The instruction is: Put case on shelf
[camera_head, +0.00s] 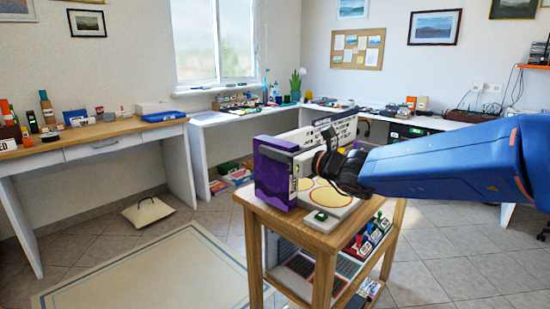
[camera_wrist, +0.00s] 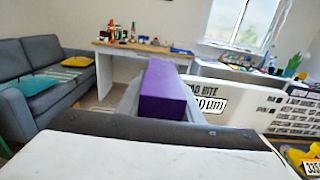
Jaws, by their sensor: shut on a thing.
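A purple case (camera_head: 275,172) with a pale front panel stands upright at the left end of the small wooden shelf stand (camera_head: 318,230). In the wrist view the purple case (camera_wrist: 163,90) lies between the two fingers. My gripper (camera_head: 308,168) is shut on it, reaching in from the right. I cannot tell whether the case's bottom touches the stand's top. The far finger is hidden in the head view.
A white box with black lettering (camera_head: 338,131) stands behind my gripper on the stand. A flat box with yellow rounds (camera_head: 322,196) and a small green-topped item (camera_head: 321,216) lie in front. Lower shelves hold several items.

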